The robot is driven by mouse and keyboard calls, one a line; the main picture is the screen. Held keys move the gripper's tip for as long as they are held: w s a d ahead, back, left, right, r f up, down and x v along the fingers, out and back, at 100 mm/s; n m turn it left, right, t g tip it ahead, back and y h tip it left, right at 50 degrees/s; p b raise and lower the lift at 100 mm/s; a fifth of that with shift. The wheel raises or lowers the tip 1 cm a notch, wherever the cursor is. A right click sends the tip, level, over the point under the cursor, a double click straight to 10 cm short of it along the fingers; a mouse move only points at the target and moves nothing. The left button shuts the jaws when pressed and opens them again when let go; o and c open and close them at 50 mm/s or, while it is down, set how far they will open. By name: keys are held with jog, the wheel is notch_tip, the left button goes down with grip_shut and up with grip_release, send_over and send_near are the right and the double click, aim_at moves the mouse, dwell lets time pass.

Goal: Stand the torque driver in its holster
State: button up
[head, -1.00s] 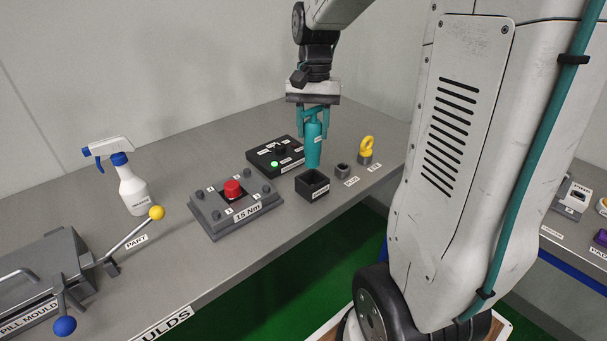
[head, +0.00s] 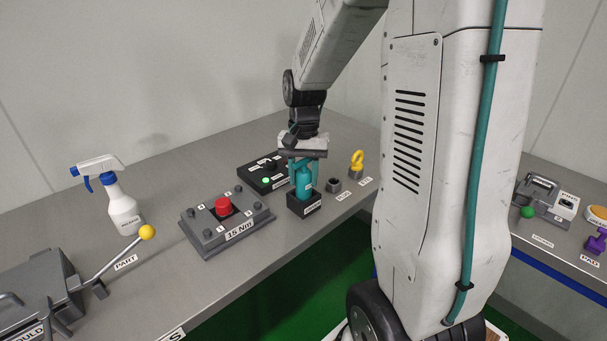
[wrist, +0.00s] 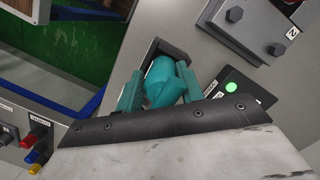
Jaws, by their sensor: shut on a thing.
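The teal torque driver (head: 304,182) stands upright in the head view, with its lower end down in or right over the black box holster (head: 303,206). The driver's lower end is hidden by the holster's wall. My gripper (head: 303,168) is shut on the driver's upper part, from above. In the wrist view the driver (wrist: 162,80) shows between my gripper's two teal fingers (wrist: 158,92). The holster's dark rim (wrist: 172,50) surrounds part of the driver there. I cannot tell whether the driver touches the holster's floor.
A grey 15 Nm fixture (head: 226,222) with a red knob stands left of the holster. A black box with a green light (head: 262,174) is behind it. A small grey cup (head: 333,186) and a yellow eye bolt (head: 356,163) stand to the right. The bench's front edge is close.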

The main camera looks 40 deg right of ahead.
jog(key=o, duration=1.1)
jog(key=r, duration=0.4)
jog(key=w+r, duration=0.1)
jog(key=r, duration=0.2)
jog(key=d+r, duration=0.1)
jog(key=r, duration=0.3)
jog(key=shift+w+d+r, duration=0.1)
jog(key=shift+w+r, duration=0.1)
jog(key=shift+r, duration=0.15)
jog(key=s+a+n+t, duration=0.1)
jog(key=s+a+n, duration=0.2)
jog(key=s+a, duration=0.2)
jog(key=s+a+n+t, duration=0.1)
jog(key=s+a+n, duration=0.2)
jog(key=s+a, duration=0.2)
jog(key=s+a+n+h, duration=0.1)
jog(key=s+a+n, duration=0.2)
jog(key=s, duration=0.7)
jog(key=shift+s+a+r+t, duration=0.1)
jog(key=shift+a+r+t, duration=0.1)
jog(key=shift+a, duration=0.4)
jog(key=shift+s+a+r+t, duration=0.1)
jog(key=shift+a+r+t, duration=0.1)
jog(key=shift+a, duration=0.35)
